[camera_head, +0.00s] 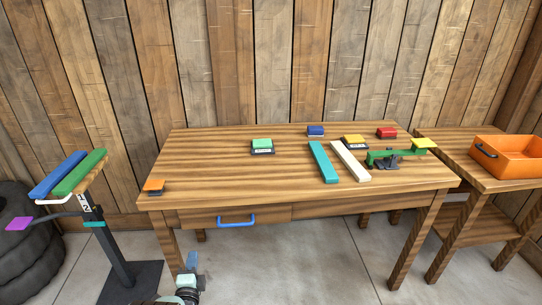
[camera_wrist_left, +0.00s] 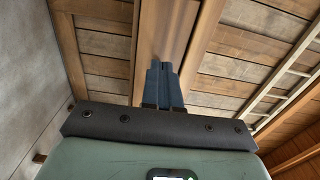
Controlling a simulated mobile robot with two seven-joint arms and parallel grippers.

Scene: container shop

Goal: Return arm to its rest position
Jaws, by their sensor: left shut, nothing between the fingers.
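My left gripper (camera_head: 192,260) shows at the bottom of the head view, low in front of the wooden table (camera_head: 215,180) and left of its blue drawer handle. It is apart from the table and holds nothing. In the left wrist view my left gripper (camera_wrist_left: 162,66) has its two blue fingers together, with wooden planks and beams behind them. My right gripper is in neither view.
On the table are a green block (camera_head: 262,144), a blue block (camera_head: 315,130), teal (camera_head: 323,162) and cream (camera_head: 350,161) bars, and a green balance (camera_head: 390,157). An orange crate (camera_head: 510,158) stands on a side table at right. A stand (camera_head: 118,250) with bars is at left.

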